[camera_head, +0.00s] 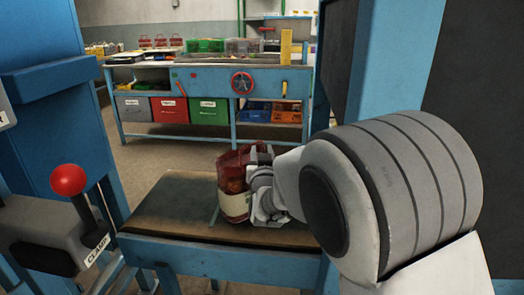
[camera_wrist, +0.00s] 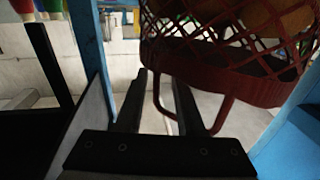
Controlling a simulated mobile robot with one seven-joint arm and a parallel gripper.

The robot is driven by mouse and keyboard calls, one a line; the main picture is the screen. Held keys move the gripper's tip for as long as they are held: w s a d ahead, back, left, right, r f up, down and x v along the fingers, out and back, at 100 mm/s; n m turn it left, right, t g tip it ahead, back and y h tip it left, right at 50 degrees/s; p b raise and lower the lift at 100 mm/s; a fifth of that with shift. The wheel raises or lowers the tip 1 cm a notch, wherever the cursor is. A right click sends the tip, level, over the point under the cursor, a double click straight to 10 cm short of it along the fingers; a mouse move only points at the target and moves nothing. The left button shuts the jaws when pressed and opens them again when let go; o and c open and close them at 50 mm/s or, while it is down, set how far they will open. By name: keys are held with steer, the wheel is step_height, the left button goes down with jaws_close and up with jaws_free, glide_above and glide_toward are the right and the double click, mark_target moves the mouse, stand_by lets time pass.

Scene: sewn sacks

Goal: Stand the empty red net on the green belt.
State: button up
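A red mesh net (camera_head: 236,172) with a cream band low on it appears upright at the brown-topped table in the head view. In the wrist view the net (camera_wrist: 240,70) fills the upper right, and rounded orange-brown shapes show through its mesh. A red handle loop (camera_wrist: 222,112) hangs from its rim beside and partly behind one finger. My gripper (camera_wrist: 160,82) has its two dark fingers apart, with one leg of the loop showing between them; no grip on it shows. In the head view my gripper (camera_head: 262,160) is at the net's upper right. I cannot make out a green belt.
The brown tabletop (camera_head: 165,205) is bare left of the net. A red-knobbed lever (camera_head: 69,180) marked CLAMP stands at the left. A blue workbench (camera_head: 195,80) with bins (camera_head: 208,110) stands behind. A blue post (camera_head: 395,60) rises at the right.

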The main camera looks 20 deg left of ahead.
stand_by(0.3)
steer(key=p+v, duration=0.1)
steer(key=v, duration=1.1)
